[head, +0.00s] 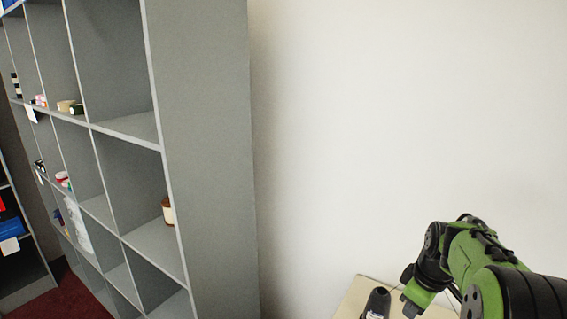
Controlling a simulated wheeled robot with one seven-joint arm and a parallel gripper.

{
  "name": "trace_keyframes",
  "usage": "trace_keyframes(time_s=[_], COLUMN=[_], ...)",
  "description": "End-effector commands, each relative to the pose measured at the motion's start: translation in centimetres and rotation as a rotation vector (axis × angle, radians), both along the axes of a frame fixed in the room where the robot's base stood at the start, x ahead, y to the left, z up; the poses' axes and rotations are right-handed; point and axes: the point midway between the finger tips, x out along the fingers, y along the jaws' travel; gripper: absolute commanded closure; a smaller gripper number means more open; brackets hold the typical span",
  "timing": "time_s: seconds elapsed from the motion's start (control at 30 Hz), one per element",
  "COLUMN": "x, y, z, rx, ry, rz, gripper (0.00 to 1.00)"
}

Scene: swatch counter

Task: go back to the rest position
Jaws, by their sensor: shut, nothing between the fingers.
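My green and black arm reaches in from the lower right corner in the head view and bends downward over a pale tabletop (350,303). No fingers of my gripper can be made out; the arm's lower part runs down to the bottom edge of the picture. I see nothing held.
A black object (377,301) stands or lies on the tabletop, just left of my arm, cut off below. A tall grey shelf unit (208,150) fills the left, with several small items and a brown jar (168,212). A bare white wall (400,120) is behind.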

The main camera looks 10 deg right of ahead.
Motion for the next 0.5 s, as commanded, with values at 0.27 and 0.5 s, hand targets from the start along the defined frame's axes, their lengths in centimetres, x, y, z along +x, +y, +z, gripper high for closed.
trace_keyframes(time_s=[0.27, 0.5], x=[-9.4, -18.2], y=[12.6, 17.3], z=[6.6, 5.8], rx=[0.036, 0.158], ry=[-0.166, -0.281], rz=[-0.281, -0.494], gripper=[1.0, 1.0])
